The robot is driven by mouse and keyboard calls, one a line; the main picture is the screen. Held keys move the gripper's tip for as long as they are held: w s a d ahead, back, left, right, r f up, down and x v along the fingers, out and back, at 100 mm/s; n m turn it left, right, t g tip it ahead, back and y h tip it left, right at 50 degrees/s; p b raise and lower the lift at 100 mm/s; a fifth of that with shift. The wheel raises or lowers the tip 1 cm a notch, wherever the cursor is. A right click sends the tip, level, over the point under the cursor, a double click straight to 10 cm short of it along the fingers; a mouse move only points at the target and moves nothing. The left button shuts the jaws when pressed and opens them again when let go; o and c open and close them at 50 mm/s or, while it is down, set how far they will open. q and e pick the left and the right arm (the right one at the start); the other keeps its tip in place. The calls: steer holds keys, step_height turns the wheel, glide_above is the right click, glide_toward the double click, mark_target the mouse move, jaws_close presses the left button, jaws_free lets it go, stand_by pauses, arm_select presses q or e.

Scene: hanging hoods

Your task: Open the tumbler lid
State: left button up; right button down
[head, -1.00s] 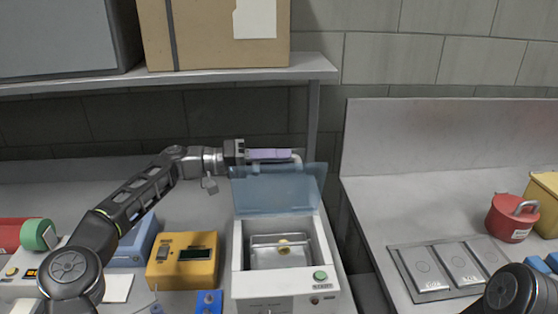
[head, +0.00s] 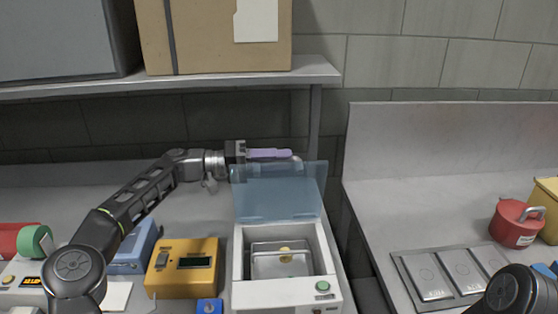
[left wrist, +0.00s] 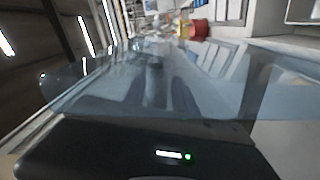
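The tumbler is a white box-shaped machine (head: 286,294) in the middle front of the head view. Its clear blue lid (head: 278,192) stands raised at the back, leaving the top open. A metal basin (head: 259,266) inside holds a small yellowish piece (head: 285,256). My left gripper (head: 270,154) is at the lid's upper edge, with a lavender finger lying along it. I cannot tell whether they touch or how far the fingers are apart. The see-through lid (left wrist: 215,85) also seems to fill much of the left wrist view. My right gripper is out of view.
A yellow device (head: 182,268) and a blue one (head: 132,250) stand left of the machine. A shelf (head: 200,82) with a cardboard box (head: 200,35) hangs above my left arm.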

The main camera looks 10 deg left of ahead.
arm_select(q)
steer(key=shift+o, duration=0.2)
steer(key=shift+r, duration=0.1)
steer(key=shift+a, duration=0.1)
steer(key=shift+s+a, duration=0.1)
steer(key=shift+a, duration=0.15)
steer(key=b+v, duration=0.2)
steer(key=v, duration=0.5)
